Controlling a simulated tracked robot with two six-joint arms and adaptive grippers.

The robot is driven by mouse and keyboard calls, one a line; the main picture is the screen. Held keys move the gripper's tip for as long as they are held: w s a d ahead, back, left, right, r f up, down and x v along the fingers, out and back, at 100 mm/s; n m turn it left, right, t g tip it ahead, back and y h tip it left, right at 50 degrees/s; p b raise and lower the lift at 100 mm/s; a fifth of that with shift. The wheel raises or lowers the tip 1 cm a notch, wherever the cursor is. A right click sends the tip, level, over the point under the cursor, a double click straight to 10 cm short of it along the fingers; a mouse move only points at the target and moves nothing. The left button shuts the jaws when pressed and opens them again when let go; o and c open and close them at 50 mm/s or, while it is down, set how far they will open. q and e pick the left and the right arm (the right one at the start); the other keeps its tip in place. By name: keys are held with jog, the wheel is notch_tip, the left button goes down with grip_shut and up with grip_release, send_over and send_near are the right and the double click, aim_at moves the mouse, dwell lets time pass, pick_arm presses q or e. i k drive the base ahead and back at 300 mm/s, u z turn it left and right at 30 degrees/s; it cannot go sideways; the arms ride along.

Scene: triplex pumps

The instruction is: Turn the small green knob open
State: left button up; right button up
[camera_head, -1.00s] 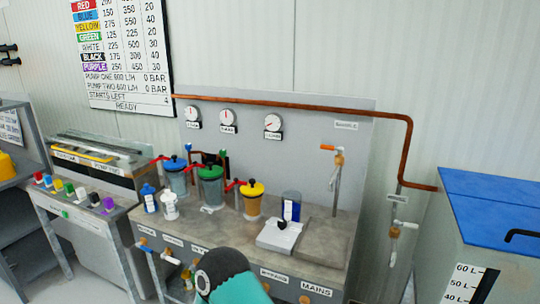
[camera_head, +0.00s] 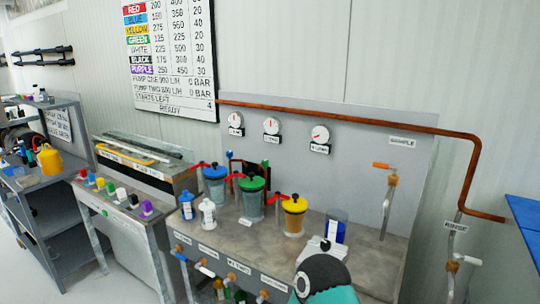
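A small green knob (camera_head: 110,188) stands in a row of coloured knobs on the grey stand (camera_head: 123,225) at the left. It sits between a yellow knob (camera_head: 100,182) and a white one (camera_head: 121,194). It is too small to tell how far it is turned. A canister with a green lid (camera_head: 251,183) stands on the bench, and a smaller green piece (camera_head: 265,161) shows behind it, partly hidden. A teal and dark arm link of mine shows at the bottom right.
The bench (camera_head: 345,252) holds a blue-lidded canister (camera_head: 215,185), a yellow-lidded canister (camera_head: 294,213) and bottles. Several small valves line its front edge. A copper pipe (camera_head: 350,119) runs along the back panel. A dark shelf unit (camera_head: 62,204) stands at far left.

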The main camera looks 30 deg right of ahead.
aim_at(265, 163)
jog(key=z, duration=0.25)
jog(key=i, duration=0.9)
jog(key=z, duration=0.3)
